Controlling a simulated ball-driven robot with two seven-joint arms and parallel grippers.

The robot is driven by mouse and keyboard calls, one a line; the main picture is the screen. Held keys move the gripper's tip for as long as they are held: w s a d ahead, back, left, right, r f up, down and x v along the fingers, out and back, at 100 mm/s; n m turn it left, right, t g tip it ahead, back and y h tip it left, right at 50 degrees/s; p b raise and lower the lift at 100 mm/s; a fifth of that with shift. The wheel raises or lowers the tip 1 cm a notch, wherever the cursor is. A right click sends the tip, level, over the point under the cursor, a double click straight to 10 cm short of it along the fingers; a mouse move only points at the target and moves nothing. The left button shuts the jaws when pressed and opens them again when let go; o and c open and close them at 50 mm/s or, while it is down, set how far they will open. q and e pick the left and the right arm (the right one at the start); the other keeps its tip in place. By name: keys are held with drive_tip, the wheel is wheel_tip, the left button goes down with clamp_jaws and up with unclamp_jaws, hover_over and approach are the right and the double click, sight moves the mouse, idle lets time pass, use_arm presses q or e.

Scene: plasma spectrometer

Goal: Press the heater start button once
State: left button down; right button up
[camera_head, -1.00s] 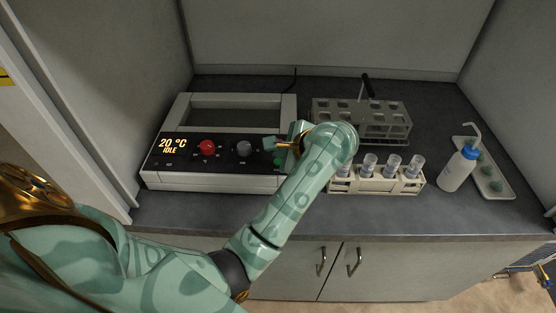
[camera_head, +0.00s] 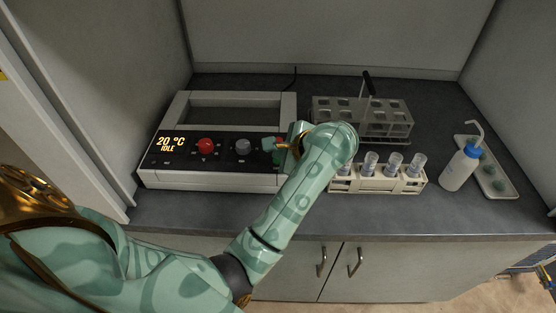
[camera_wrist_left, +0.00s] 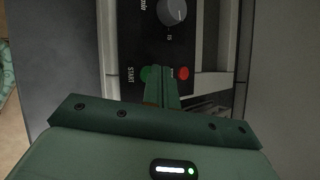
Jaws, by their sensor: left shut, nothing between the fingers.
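The heater (camera_head: 215,181) is a pale block with a black front panel and a display reading 20 °C IDLE. Its green start button (camera_wrist_left: 147,74), marked START, shows in the wrist view with a red button (camera_wrist_left: 184,73) beside it. My left gripper (camera_head: 267,145) is shut and empty over the right end of the panel. In the wrist view its fingertips (camera_wrist_left: 161,70) lie between the two buttons and partly cover the green one. I cannot tell whether they touch it. My right gripper is not in view.
The panel also carries a red knob (camera_head: 205,146) and a grey knob (camera_head: 243,147). A rack of capped tubes (camera_head: 378,184) stands close right of my arm, with a grey handled rack (camera_head: 392,124) behind. A wash bottle (camera_head: 459,169) and a tray (camera_head: 502,186) are farther right.

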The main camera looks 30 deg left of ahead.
use_arm(q)
drive_tip(key=shift+f+b, duration=0.35)
drive_tip(key=shift+b, duration=0.1)
idle(0.7)
drive_tip(key=shift+r, duration=0.1)
drive_tip(key=shift+r+p, duration=0.45)
drive_tip(key=shift+r, duration=0.3)
